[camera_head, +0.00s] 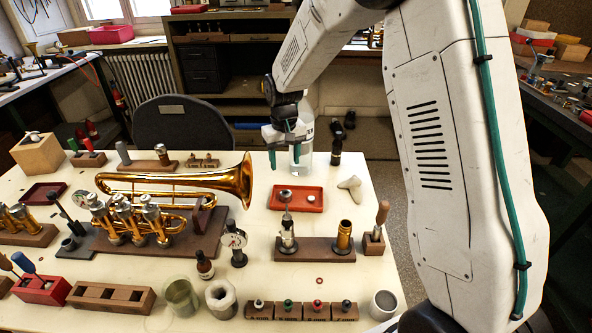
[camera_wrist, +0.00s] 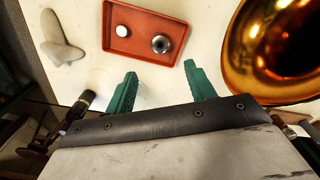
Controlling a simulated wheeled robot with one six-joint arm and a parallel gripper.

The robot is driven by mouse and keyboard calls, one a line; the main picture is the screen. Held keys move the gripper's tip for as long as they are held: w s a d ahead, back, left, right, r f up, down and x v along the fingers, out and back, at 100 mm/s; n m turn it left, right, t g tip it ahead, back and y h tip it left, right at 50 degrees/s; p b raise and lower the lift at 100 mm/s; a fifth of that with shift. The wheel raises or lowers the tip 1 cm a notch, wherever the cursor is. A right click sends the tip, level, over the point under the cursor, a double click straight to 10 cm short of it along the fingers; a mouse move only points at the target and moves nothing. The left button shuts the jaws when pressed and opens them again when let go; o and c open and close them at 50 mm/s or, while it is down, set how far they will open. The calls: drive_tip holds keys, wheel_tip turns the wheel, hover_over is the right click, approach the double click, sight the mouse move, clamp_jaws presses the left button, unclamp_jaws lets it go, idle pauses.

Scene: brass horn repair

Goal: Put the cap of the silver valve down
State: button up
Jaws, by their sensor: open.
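A round silver cap with a dark centre (camera_wrist: 161,44) lies in the red tray (camera_wrist: 118,53), beside a small white disc (camera_wrist: 122,31). In the head view the cap (camera_head: 285,194) is at the left of the tray (camera_head: 300,208), just behind the stem of the silver valve. The silver valve (camera_head: 288,238) stands upright in a wooden block (camera_head: 315,253). My gripper (camera_head: 285,158) is open, with nothing between its green fingers. It is above the table, behind the tray. In the wrist view the fingertips (camera_wrist: 160,72) are apart from the cap.
The trumpet's bell (camera_head: 240,180) is close to the left of my gripper. A dark bottle (camera_head: 336,150) and a clear container (camera_head: 301,152) stand at the back. A brass valve (camera_head: 343,236) shares the wooden block. A pale forked piece (camera_head: 350,186) lies right of the tray.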

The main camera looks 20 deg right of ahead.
drive_tip(key=s+d+r, duration=0.3)
drive_tip(key=s+r, duration=1.4)
drive_tip(key=s, duration=0.2)
drive_tip(key=s+r+t, duration=0.1)
drive_tip(key=s, duration=1.8)
drive_tip(key=shift+s+d+r+m, duration=0.15)
drive_tip(key=shift+s+d+m, duration=0.05)
drive_tip(key=shift+d+m, duration=0.15)
